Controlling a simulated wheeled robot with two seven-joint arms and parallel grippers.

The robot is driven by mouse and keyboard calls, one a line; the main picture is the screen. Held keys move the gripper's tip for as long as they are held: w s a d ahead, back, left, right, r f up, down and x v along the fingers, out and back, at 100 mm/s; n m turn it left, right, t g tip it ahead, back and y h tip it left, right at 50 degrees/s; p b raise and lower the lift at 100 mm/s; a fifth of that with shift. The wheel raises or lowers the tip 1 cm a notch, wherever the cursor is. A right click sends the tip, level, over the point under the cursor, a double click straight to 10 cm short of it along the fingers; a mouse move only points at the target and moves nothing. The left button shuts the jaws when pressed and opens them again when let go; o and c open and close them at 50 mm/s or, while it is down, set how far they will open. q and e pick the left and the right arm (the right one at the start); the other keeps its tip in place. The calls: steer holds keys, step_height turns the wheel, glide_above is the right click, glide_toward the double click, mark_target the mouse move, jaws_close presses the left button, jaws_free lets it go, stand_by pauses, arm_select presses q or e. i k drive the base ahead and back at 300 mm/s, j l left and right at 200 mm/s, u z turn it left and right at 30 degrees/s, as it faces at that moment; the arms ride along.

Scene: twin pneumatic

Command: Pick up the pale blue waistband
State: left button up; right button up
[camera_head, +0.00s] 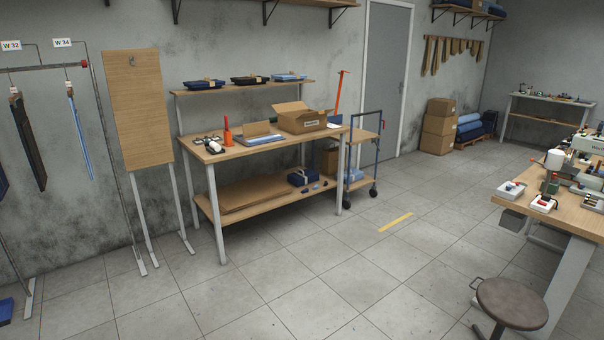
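A long pale blue strip (80,137), which looks like a waistband, hangs from a rail at the far left under the sign "W 34". It hangs almost straight down, slightly tilted, with a small clip or tag at its top. A dark strip (29,143) hangs beside it under the sign "W 32". Other pale blue pieces show on the workbench (264,140) and on the shelf above it (290,77); at this size I cannot tell what they are. Neither of my grippers shows in the view.
A wooden board on a stand (138,108) stands just right of the rail. A workbench (215,155) with an open cardboard box (303,119) is against the wall. A stool (512,302) and another bench (575,218) are at the right. The tiled floor between is clear.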

mark_target(267, 138)
steer(key=i+z, duration=0.25)
steer(key=i, duration=2.25)
steer(key=i+u, duration=0.1)
steer(key=i, duration=0.4)
steer(key=i+l+u, duration=0.1)
steer(key=i, duration=0.4)
steer(key=i+l, duration=0.2)
steer(key=i, duration=0.3)
steer(key=i+l+u, duration=0.15)
steer(key=i, duration=0.35)
